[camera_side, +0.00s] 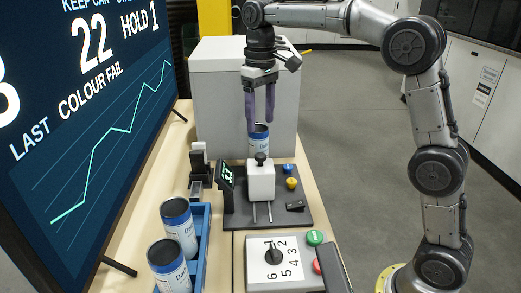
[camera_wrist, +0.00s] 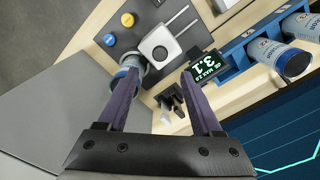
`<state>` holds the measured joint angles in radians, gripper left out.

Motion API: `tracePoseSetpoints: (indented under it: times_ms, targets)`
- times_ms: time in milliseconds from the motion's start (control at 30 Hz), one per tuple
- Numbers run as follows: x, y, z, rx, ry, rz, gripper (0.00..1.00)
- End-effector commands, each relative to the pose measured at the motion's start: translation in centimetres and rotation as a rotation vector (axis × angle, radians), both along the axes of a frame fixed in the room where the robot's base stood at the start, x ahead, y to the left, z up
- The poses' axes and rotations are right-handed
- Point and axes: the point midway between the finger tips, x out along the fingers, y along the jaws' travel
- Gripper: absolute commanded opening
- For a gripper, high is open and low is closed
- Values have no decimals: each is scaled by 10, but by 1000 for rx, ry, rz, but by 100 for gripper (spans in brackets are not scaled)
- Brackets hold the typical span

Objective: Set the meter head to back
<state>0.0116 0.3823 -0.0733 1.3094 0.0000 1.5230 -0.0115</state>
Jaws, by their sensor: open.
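The meter head (camera_side: 261,184) is a white block with a black knob on two rails, on a dark base plate (camera_side: 238,215). It also shows in the wrist view (camera_wrist: 157,40). A can (camera_side: 259,145) with a dark top and blue-white label stands right behind the head; part of it shows beside a fingertip in the wrist view (camera_wrist: 131,63). My gripper (camera_side: 260,124) points down above the can, its purple fingers apart. In the wrist view my gripper (camera_wrist: 160,72) holds nothing between the fingertips. The side view does not settle whether a finger touches the can.
Two cans (camera_side: 179,228) stand in a blue rack (camera_side: 203,245). A numbered dial box (camera_side: 258,276) is in front; a grey cabinet (camera_side: 222,85) stands behind.

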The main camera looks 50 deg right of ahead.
Motion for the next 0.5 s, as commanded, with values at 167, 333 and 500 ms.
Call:
tracePoseSetpoints:
  times_ms: [167, 333, 500]
  targets:
    - [-1, 0, -37, 0, 5, 0, 67]
    - [-1, 0, -67, 0, 3, 0, 67]
    - [-1, 0, -86, 0, 2, 0, 67]
